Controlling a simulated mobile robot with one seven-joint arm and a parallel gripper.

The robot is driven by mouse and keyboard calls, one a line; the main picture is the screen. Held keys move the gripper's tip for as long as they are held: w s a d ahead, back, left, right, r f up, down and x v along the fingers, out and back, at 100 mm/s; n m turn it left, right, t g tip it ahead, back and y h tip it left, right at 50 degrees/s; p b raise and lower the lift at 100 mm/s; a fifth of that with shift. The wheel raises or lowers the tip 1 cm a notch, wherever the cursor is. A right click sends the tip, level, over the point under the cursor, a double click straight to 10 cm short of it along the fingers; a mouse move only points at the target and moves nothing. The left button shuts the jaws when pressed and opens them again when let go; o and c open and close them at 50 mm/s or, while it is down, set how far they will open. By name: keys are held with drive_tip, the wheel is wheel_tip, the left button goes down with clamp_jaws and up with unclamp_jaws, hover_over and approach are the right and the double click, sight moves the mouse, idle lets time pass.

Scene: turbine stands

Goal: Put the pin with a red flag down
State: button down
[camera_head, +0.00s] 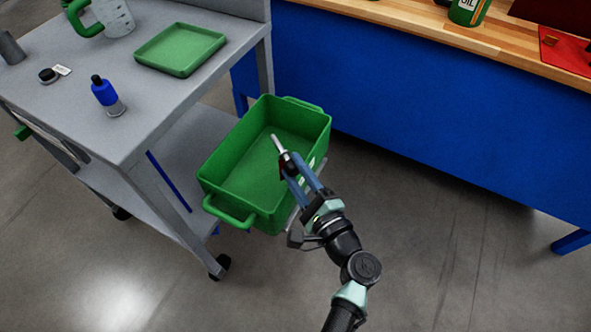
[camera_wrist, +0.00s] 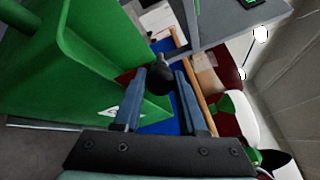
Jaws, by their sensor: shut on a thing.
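My gripper (camera_head: 290,163) is shut on the pin (camera_head: 276,143), whose pale metal end sticks out past the fingertips toward the upper left. A small dark red patch, probably its flag, shows beside the fingers. In the wrist view a dark round end of the pin (camera_wrist: 159,78) sits between the fingertips of my gripper (camera_wrist: 160,88), with dark red beside it (camera_wrist: 125,78). In the head view the pin appears over the open green bin (camera_head: 222,178); its height above the bin floor is hard to tell. The bin looks empty where it shows.
A grey cart (camera_head: 150,120) stands left of the bin, bearing a green tray (camera_head: 180,50), a blue-capped bottle (camera_head: 108,97), a jug (camera_head: 113,17) and small dark items. A blue workbench (camera_head: 420,110) with a wooden top stands behind. The floor at right is clear.

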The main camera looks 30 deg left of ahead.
drive_tip(key=shift+f+b, duration=0.5)
drive_tip(key=shift+f, duration=0.1)
drive_tip(key=c, duration=0.7)
unclamp_jaws()
drive_tip(key=shift+c, duration=0.2)
